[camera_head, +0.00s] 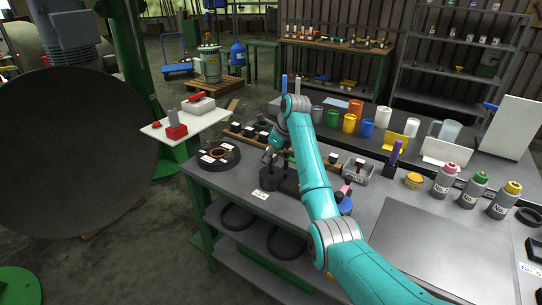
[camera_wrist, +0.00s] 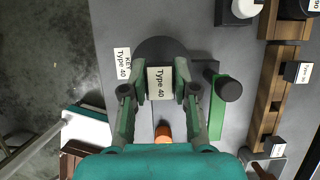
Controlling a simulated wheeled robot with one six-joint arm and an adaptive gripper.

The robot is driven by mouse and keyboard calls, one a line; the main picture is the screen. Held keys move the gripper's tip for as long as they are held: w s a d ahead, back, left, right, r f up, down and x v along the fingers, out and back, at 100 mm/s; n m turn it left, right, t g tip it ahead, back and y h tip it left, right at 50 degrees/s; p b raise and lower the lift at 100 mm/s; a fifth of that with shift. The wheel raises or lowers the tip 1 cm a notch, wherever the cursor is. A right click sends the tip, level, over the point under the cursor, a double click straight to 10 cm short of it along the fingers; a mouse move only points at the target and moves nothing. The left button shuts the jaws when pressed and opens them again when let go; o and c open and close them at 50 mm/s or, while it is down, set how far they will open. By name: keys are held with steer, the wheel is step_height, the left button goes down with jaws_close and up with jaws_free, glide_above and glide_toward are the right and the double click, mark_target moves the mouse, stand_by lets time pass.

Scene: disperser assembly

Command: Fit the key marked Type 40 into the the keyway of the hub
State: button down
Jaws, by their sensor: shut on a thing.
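My gripper (camera_head: 268,158) reaches down over the front left of the grey bench. In the wrist view my gripper (camera_wrist: 160,82) is closed around a pale block labelled Type 40, the key (camera_wrist: 159,84). A dark round stand (camera_wrist: 160,48) lies directly beneath the key; I cannot tell whether they touch. The card also shows in the head view (camera_head: 260,194). A dark round part with an orange ring (camera_head: 217,155) sits left of the gripper. I cannot identify the hub or its keyway with certainty.
A dark cylinder on a green base (camera_wrist: 230,90) stands close to the right finger in the wrist view. A wooden rack (camera_wrist: 270,85) with labelled parts lies farther right. Coloured cups (camera_head: 349,122) and bottles (camera_head: 443,180) stand along the bench. A flat grey plate (camera_head: 440,250) lies at right.

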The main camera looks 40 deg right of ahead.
mark_target(271, 170)
steer(key=shift+f, duration=2.6)
stand_by(0.6)
steer(key=shift+r, duration=2.25)
steer(key=shift+f, duration=2.25)
